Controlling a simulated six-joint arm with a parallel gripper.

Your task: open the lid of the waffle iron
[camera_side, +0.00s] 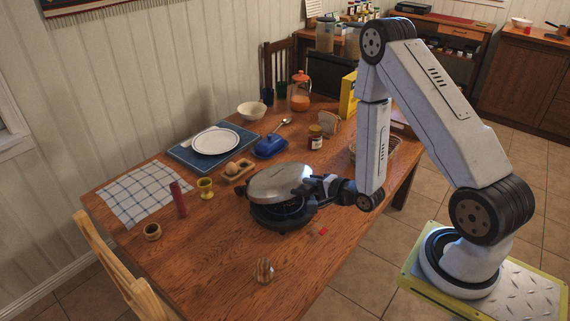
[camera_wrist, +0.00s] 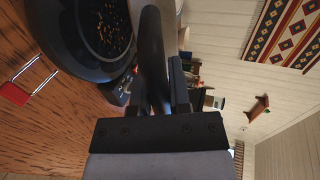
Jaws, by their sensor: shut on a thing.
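The waffle iron stands on the wooden table, with a silver domed lid (camera_side: 278,183) over a black base (camera_side: 284,222). In the side view a dark gap shows between lid and base, so the lid is partly raised. The wrist view shows the round lower plate (camera_wrist: 104,28) with brown specks on it. My gripper (camera_side: 318,186) is at the lid's right side. In the wrist view my gripper (camera_wrist: 178,80) is shut on the lid's black handle (camera_wrist: 152,55).
A small red object (camera_side: 323,231) lies by the base. A wooden egg holder (camera_side: 237,171), yellow egg cup (camera_side: 205,188) and blue butter dish (camera_side: 270,146) stand behind and left. A striped glassy object (camera_side: 264,270) is at the front. The right front table is mostly clear.

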